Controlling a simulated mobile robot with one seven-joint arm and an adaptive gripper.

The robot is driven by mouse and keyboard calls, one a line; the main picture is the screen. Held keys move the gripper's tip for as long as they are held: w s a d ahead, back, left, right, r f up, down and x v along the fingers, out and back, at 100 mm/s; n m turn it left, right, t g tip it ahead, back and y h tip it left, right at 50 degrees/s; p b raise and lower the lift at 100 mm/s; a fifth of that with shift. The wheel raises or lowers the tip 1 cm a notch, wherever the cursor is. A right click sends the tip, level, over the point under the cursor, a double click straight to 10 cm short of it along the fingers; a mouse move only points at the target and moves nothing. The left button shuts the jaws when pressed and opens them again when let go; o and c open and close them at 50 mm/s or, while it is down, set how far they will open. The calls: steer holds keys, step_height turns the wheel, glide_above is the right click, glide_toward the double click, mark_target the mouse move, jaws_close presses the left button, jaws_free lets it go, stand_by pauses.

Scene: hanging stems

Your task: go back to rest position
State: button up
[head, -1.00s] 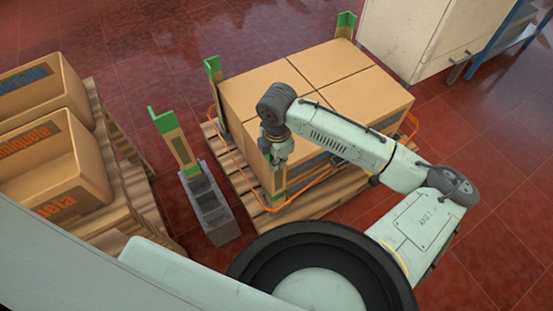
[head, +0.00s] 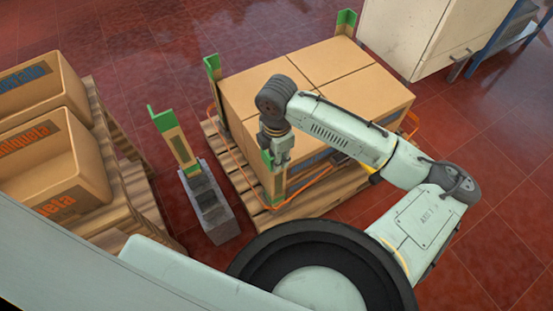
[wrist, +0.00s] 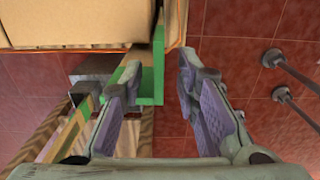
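My gripper (head: 277,163) hangs over the near corner of the boxes on the pallet, beside the green-topped corner post (head: 276,188) there. In the wrist view my gripper (wrist: 158,75) has its two fingers well apart. The green end of the post (wrist: 151,82) shows between them, close to the left finger and clear of the right one. I cannot tell whether the left finger touches it. My arm reaches in from the right, bent at the elbow.
The strapped boxes (head: 330,85) stand on a wooden pallet (head: 268,220), with green-topped posts at other corners. Another post (head: 180,148) stands in a grey block (head: 218,222). Red floor is free at right.

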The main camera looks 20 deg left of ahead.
steer(key=shift+r, duration=2.9)
